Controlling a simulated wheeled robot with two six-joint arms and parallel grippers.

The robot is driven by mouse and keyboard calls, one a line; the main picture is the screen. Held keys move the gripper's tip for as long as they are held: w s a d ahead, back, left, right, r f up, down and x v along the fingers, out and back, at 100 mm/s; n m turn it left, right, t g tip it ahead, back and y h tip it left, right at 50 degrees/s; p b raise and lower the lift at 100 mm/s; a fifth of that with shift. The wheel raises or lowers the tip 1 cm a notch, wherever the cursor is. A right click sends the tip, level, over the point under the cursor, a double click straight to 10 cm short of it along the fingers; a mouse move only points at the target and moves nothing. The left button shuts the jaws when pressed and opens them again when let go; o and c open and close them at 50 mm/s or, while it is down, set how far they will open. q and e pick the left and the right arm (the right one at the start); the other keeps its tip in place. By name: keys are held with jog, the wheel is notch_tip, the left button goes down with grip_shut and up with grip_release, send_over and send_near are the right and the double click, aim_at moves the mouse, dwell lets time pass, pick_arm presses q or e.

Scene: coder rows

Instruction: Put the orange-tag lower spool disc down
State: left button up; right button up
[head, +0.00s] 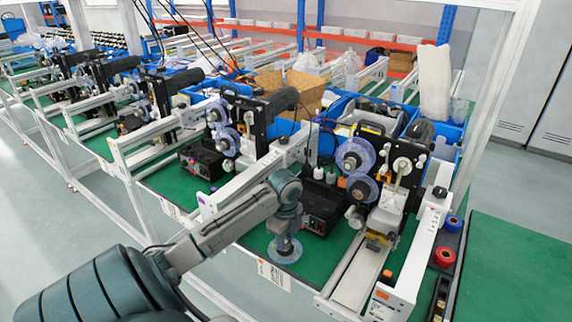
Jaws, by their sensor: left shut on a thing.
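My left gripper (284,237) points down over the green bench top near its front edge. It is shut on a clear bluish spool disc (291,254), held flat below the fingers. The disc is at or just above the green surface (250,238); I cannot tell whether it touches. The fingers hide the disc's middle. An orange mark shows on the label at the bench edge, close to the disc. My right gripper is not in view.
A black control box (318,205) stands right behind the disc. The nearest coder machine carries an upper disc (355,155) and a lower disc (362,188). A white rail (355,270) runs to the right. Red and blue tape rolls (445,257) lie further right.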

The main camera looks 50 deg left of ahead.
pick_arm(q)
jog(key=w+a, duration=0.1)
jog(key=w+a+p, duration=0.1)
jog(key=w+a, duration=0.1)
jog(key=shift+w+a+f, duration=0.15)
jog(key=shift+w+f, duration=0.05)
jog(key=shift+w, duration=0.05)
notch_tip(320, 180, down, 3)
jog(key=shift+f+p, duration=0.2)
jog(key=shift+p, duration=0.6)
jog(key=shift+f, duration=0.1)
jog(key=o, duration=1.1)
jog(key=shift+r+b, duration=1.65)
jog(key=shift+r, duration=4.45)
